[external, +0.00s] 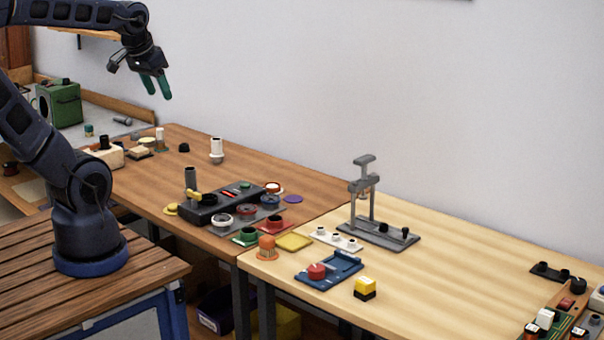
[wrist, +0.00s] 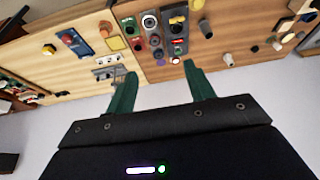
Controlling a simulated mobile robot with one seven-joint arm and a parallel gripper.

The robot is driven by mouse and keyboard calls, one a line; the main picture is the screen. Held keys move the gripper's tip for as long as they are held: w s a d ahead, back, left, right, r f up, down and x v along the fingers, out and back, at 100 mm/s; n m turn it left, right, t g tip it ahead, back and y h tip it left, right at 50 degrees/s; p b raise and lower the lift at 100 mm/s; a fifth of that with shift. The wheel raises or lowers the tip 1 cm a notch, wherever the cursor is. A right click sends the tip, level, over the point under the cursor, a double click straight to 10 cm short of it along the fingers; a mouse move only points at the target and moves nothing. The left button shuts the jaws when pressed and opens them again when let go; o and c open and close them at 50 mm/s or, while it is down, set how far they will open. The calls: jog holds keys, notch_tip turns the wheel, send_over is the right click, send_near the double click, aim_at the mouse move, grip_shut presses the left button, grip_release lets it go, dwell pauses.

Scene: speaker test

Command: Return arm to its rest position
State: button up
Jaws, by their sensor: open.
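My gripper (external: 156,85) has green fingers and hangs high in front of the wall at the upper left of the external view, well above the tables. In the wrist view my gripper (wrist: 157,85) shows its two fingers spread apart with nothing between them. My arm rises from a round base with a blue foot on a slatted wooden table at the left. The fingers touch no object.
A brown table (external: 300,190) bears a dark test fixture (external: 222,205) and small parts. A green box (external: 66,105) stands at the back left.

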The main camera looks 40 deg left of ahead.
jog(key=shift+s+d+r, duration=0.25)
jog(key=shift+s+d, duration=0.05)
jog(key=shift+s, duration=0.4)
